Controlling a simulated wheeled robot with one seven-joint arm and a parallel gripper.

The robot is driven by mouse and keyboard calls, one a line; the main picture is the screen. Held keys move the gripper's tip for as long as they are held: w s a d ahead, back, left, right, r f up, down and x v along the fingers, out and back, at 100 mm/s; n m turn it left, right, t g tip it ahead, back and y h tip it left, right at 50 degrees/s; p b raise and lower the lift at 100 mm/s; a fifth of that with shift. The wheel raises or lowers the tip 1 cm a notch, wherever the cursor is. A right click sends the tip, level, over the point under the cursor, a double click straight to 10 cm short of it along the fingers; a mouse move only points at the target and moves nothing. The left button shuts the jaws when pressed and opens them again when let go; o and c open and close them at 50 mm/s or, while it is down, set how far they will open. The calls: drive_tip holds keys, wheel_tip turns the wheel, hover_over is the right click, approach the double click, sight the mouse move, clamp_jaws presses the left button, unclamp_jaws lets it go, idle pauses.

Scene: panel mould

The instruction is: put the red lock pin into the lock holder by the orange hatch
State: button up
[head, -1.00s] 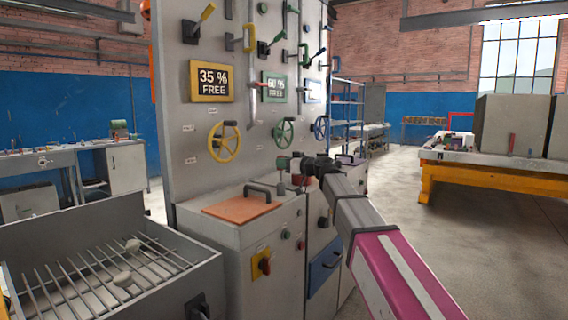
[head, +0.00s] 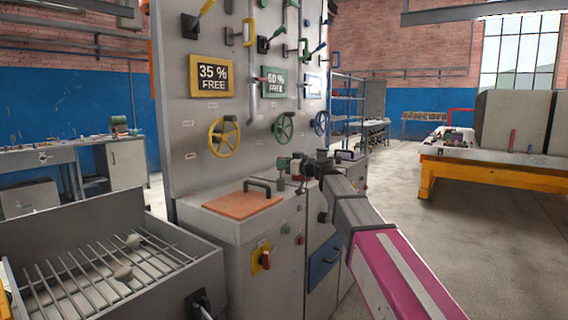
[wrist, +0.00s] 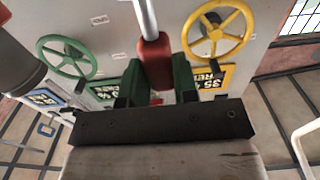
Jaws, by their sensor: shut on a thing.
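My gripper (wrist: 160,80) is shut on the red lock pin; its green fingers lie on both sides of the red grip (wrist: 155,62). In the wrist view the pin's pale metal shaft runs to the top edge, so its tip is out of frame. In the head view my gripper (head: 290,165) is right of the orange hatch (head: 242,205) and higher than it, apart from it. The hatch is closed, with a dark handle, on top of a grey cabinet. I cannot make out the lock holder in either view.
A tall grey panel with a yellow wheel (head: 224,137), a green wheel (head: 283,128) and several levers stands behind the hatch. The wrist view shows this panel upside down. A grey bin with a bar grate (head: 105,272) is at the left front. Open floor lies right.

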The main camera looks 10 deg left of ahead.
drive_tip(key=shift+f, duration=0.8)
drive_tip(key=shift+r, duration=0.15)
drive_tip(key=shift+r, duration=1.6)
drive_tip(key=shift+f, duration=1.75)
idle(0.7)
drive_tip(key=o, duration=1)
drive_tip(key=shift+o, duration=0.2)
drive_tip(key=v, duration=1)
drive_tip(key=shift+s+d, duration=0.15)
drive_tip(key=shift+d, duration=0.25)
